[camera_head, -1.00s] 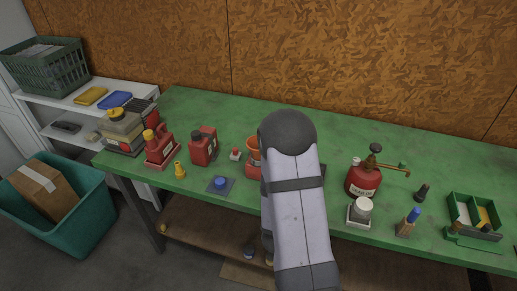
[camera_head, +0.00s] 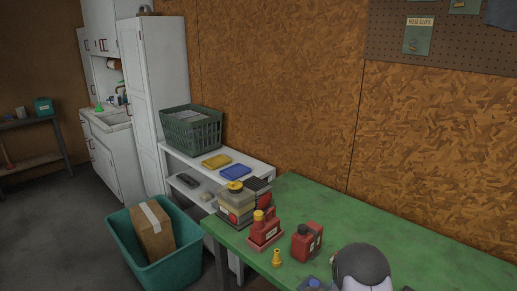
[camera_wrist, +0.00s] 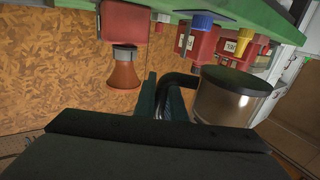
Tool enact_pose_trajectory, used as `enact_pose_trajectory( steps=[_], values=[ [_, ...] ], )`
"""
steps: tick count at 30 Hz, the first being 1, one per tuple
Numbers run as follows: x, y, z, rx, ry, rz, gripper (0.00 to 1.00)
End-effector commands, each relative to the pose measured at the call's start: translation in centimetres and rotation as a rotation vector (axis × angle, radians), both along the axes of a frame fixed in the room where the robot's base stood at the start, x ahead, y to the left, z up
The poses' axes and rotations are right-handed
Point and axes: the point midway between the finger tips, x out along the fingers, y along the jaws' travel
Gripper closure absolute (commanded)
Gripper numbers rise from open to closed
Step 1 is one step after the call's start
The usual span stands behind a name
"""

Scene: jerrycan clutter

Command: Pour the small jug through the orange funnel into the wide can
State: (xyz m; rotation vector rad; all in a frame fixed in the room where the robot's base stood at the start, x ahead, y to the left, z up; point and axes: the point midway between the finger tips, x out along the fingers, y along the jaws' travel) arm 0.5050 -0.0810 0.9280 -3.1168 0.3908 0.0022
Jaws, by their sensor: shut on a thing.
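The wrist view is upside down, with the bench at its top. My gripper (camera_wrist: 160,98) is shut on the dark handle of the small jug, a shiny metal cylinder (camera_wrist: 222,100) with a dark rim. The orange funnel (camera_wrist: 124,72) stands beside the held jug, apart from it, its wide mouth away from the bench. Its narrow end meets a red can (camera_wrist: 124,24), which appears to be the wide can. The jug's contents are hidden. The head view shows only part of my arm at the bottom edge; the gripper, jug and funnel are outside it.
On the green bench (camera_head: 415,250) stand a red can with a black cap (camera_head: 306,243), a yellow-capped red can (camera_head: 265,232), a yellow nozzle (camera_head: 276,259) and a blue cap (camera_head: 314,284). A teal bin (camera_head: 165,270) stands on the floor at left.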

Motion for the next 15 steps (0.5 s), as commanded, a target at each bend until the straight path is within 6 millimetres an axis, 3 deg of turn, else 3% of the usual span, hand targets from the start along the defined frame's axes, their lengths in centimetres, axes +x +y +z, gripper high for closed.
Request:
enact_pose_trajectory(
  steps=[3, 6, 10, 15],
  values=[
    [0.1, 4.0, -0.7, 0.001, 0.001, 0.121, 1.0],
    [-0.1, 6.2, -1.1, 0.0, -0.001, 0.19, 1.0],
    [-0.3, 7.7, -1.4, 0.001, -0.001, 0.239, 1.0],
    [-0.4, 8.2, -1.4, 0.0, -0.003, 0.253, 1.0]
  ],
)
